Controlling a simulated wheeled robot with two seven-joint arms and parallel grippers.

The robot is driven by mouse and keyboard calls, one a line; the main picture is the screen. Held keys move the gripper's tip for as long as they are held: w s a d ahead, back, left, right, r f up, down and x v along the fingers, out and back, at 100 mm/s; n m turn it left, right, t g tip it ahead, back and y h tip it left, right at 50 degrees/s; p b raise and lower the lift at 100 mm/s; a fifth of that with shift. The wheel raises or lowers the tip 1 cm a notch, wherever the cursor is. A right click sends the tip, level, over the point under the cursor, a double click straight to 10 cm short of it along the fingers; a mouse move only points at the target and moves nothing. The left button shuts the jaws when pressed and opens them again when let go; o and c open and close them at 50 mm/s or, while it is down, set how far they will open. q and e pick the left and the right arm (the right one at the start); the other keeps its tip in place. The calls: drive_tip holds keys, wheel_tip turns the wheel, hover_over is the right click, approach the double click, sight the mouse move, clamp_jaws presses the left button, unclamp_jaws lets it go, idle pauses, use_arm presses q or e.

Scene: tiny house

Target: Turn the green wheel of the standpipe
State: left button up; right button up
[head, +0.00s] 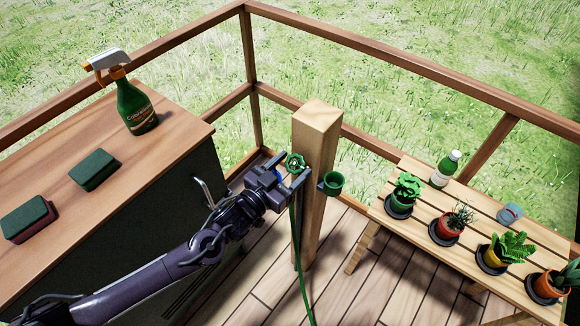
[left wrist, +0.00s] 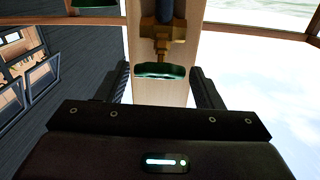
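The green wheel (head: 295,163) sits on the near left side of the wooden standpipe post (head: 318,125). In the left wrist view the wheel (left wrist: 162,71) shows nearly edge-on below a brass tap body (left wrist: 163,45), with the post (left wrist: 145,92) behind. My left gripper (head: 292,170) is at the wheel, its fingers open to either side of it. In the left wrist view the left gripper (left wrist: 164,88) shows a gap between each finger and the wheel; contact is not visible. My right gripper is not in view.
A green cup (head: 332,184) is fixed on the post's right side, and a green hose (head: 299,260) hangs below the tap. A cabinet (head: 165,155) with a spray bottle (head: 136,108) and sponges stands left. A slatted bench (head: 405,222) with several potted plants stands right.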

use_arm(q)
drive_tip(key=c, duration=0.7)
